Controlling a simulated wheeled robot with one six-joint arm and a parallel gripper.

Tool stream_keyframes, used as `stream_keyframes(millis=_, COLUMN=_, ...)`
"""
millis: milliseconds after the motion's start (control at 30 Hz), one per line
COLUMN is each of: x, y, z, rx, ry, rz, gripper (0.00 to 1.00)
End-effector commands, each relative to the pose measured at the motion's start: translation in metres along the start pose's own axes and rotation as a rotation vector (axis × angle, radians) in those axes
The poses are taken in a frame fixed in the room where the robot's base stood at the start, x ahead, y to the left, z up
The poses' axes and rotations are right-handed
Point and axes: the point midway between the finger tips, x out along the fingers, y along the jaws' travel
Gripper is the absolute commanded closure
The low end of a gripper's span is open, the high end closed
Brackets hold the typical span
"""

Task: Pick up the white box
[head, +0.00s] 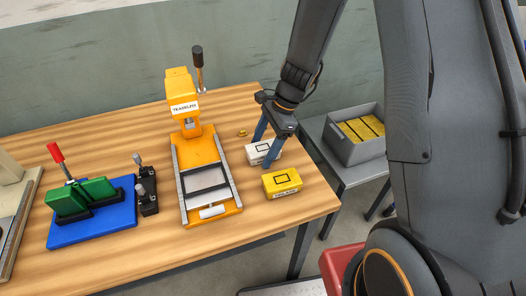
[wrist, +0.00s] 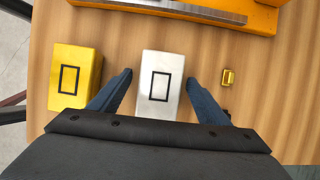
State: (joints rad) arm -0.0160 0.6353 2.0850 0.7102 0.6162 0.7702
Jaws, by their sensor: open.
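The white box (head: 258,152) stands on the wooden table, to the right of the orange press and just behind the yellow box. It has a black rectangle outline on top. My gripper (head: 264,146) is over the white box, with its blue fingers pointing down and partly hiding it in the head view. In the wrist view my gripper (wrist: 160,80) is open, with one finger on each side of the white box (wrist: 159,85). Gaps show between the box and both fingers. I cannot tell how low the fingertips are.
A yellow box (head: 282,183) stands close to the white box. An orange press (head: 200,150) stands to the left, and a small brass piece (head: 242,133) lies behind. A grey bin (head: 358,148) with yellow items is on a side table. A blue base (head: 92,225) with green blocks is further left.

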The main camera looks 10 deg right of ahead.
Motion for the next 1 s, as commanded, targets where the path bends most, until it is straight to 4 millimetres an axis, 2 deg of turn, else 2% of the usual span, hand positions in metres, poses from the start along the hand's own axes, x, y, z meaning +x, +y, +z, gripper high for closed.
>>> stream_keyframes(millis=433, x=0.0026, y=0.0001, z=-0.0013, rx=0.0, ry=0.0, rz=0.0, gripper=0.3)
stream_keyframes(millis=467, x=0.0025, y=0.0, z=-0.0013, rx=0.0, ry=0.0, rz=0.0, gripper=0.33)
stream_keyframes(millis=700, x=0.0025, y=0.0001, z=-0.0012, rx=0.0, ry=0.0, rz=0.0, gripper=0.74)
stream_keyframes(millis=1000, x=0.0006, y=-0.0001, z=-0.0005, rx=0.0, ry=0.0, rz=0.0, gripper=0.75)
